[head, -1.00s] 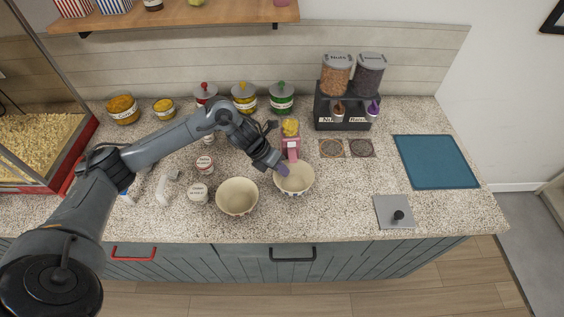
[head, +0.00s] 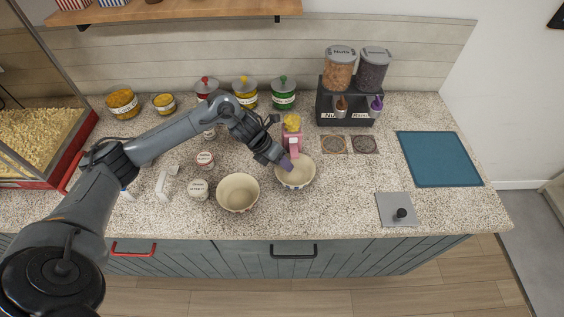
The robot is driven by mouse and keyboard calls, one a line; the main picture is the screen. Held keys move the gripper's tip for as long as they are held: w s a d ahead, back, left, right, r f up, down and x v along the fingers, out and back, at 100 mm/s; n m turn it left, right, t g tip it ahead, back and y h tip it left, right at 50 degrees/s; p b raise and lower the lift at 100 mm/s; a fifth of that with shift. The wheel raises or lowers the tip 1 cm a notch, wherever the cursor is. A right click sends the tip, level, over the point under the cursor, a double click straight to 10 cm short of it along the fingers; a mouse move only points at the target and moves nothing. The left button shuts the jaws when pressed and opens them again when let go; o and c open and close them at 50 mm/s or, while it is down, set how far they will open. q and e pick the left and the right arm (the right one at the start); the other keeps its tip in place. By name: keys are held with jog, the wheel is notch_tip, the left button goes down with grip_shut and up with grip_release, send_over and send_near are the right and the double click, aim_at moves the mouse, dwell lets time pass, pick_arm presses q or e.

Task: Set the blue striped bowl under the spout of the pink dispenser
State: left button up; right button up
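The pink dispenser (head: 292,147), with a yellow top, stands on the counter near the middle. A cream bowl (head: 303,176) is directly in front of it, its far rim close to the dispenser's base. I take it for the striped bowl, but its stripes are too small to make out. My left gripper (head: 286,164) reaches in from the left and is shut on this bowl's left rim, one fingertip showing inside it. The spout is partly hidden by the gripper, so I cannot tell exactly how the bowl lines up under it. My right gripper is not in view.
A second cream bowl (head: 238,193) sits just left. Small jars (head: 198,189) stand below my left arm, and lidded jars (head: 283,95) behind. A double dispenser (head: 345,105), a blue mat (head: 438,159) and a grey plate with a knob (head: 397,210) are right.

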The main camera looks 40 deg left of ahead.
pick_arm(q)
jog(key=shift+r, duration=0.1)
jog(key=shift+r+p, duration=0.2)
jog(key=shift+p, duration=0.1)
jog(key=shift+s+a+r, duration=0.1)
jog(key=shift+a+r, duration=0.05)
jog(key=shift+r, duration=0.1)
jog(key=b+v, duration=0.2)
jog(key=v, duration=0.9)
jog(key=shift+b, duration=0.3)
jog(key=shift+s+r, duration=0.1)
jog(key=shift+r, duration=0.05)
